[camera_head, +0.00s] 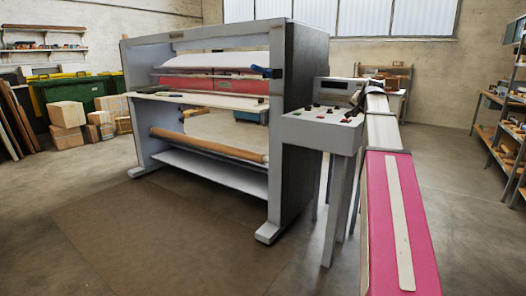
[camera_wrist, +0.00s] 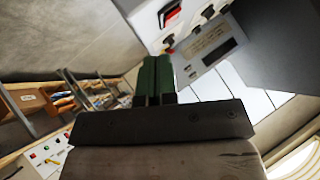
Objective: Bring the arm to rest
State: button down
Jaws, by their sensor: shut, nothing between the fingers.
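My gripper shows in the wrist view (camera_wrist: 154,62) as two green fingers pressed together with nothing between them. In the head view my arm reaches forward along the right of the control console (camera_head: 322,128), and its far end is by the console's upper right; the fingers cannot be made out there. The wrist view shows a control panel (camera_wrist: 207,50) with a red rocker switch, knobs, a label and a dark display, just beyond the fingertips. I cannot tell whether the fingers touch it. The large grey roll laminator (camera_head: 297,120) stands left of the console.
Shelves with boxes and tools (camera_head: 510,130) stand along the right wall. Cardboard boxes (camera_head: 67,115) and a green bin (camera_head: 75,92) are at the back left. The brown floor mat (camera_head: 150,235) in front of the laminator is clear. The floor between my arm and the shelves is open.

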jog(key=s+a+f+n+g, duration=0.15)
jog(key=s+a+f, duration=0.3)
jog(key=f, duration=0.65)
jog(key=s+a+f+n+g+y, duration=0.15)
jog(key=s+a+f, duration=0.3)
jog(key=f, duration=0.55)
jog(key=s+a+f+n+g+h, duration=0.1)
jog(key=s+a+f+g, duration=0.3)
jog(key=f, duration=0.7)
jog(key=s+a+f+n+g, duration=0.1)
jog(key=s+a+f, duration=0.4)
jog(key=s+f, duration=0.5)
jog(key=s+a+f+n+g, duration=0.2)
jog(key=s+a+f, duration=0.3)
jog(key=s+f, duration=0.4)
jog(key=shift+s+f+n, duration=0.35)
jog(key=shift+s+n, duration=0.15)
jog(key=shift+s, duration=0.2)
